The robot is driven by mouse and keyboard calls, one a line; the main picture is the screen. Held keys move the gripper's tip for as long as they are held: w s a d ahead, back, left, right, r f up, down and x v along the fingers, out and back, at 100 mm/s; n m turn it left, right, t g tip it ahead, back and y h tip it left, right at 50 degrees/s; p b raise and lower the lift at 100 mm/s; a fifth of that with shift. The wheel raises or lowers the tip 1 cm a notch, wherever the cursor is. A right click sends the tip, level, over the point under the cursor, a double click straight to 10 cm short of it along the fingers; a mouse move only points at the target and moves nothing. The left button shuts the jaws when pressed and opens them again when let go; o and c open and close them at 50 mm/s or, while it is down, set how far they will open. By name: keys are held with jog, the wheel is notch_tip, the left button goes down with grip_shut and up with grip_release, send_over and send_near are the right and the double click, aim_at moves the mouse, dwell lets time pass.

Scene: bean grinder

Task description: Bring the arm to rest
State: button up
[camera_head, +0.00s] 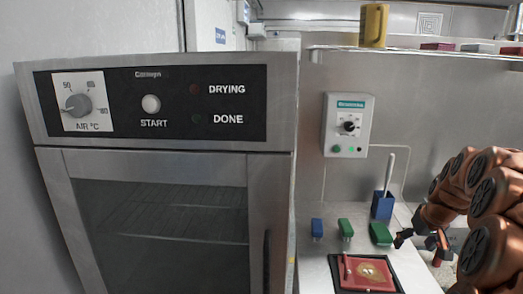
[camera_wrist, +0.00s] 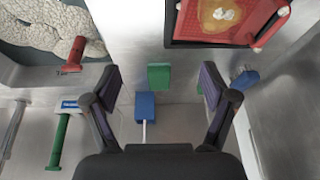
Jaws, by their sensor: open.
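My gripper (camera_head: 423,240) is at the right of the head view, at the end of my orange arm, over the counter. In the wrist view my gripper (camera_wrist: 160,85) has its two dark fingers spread wide with nothing between them in its hold. A green block (camera_wrist: 159,77) and a blue holder (camera_wrist: 145,105) with a white handle show below, between the fingers. In the head view the blue holder (camera_head: 382,206) stands on the counter left of my gripper, and a green block (camera_head: 380,234) lies close to the fingertips; I cannot tell whether they touch.
A steel drying oven (camera_head: 160,170) with its door shut fills the left. A red tray (camera_head: 367,272) with a pale heap lies on the counter (camera_head: 420,275).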

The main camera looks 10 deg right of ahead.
jog(key=s+a+r+n+g+y, duration=0.1)
jog(key=s+a, duration=0.3)
jog(key=a, duration=0.9)
jog(key=s+a+r+n+g+y, duration=0.15)
jog(key=s+a, duration=0.25)
jog(key=a, duration=1)
jog(key=s+a+f+g+h+p, duration=0.1)
jog(key=s+a, duration=0.4)
jog(key=s, duration=0.5)
jog(key=s+a+f+g, duration=0.1)
jog(key=s+a, duration=0.4)
jog(key=s, duration=0.5)
jog(key=shift+a+f+n+g+h+p, duration=0.15)
jog(key=shift+f+n+g+h+p, duration=0.2)
jog(key=shift+g, duration=0.4)
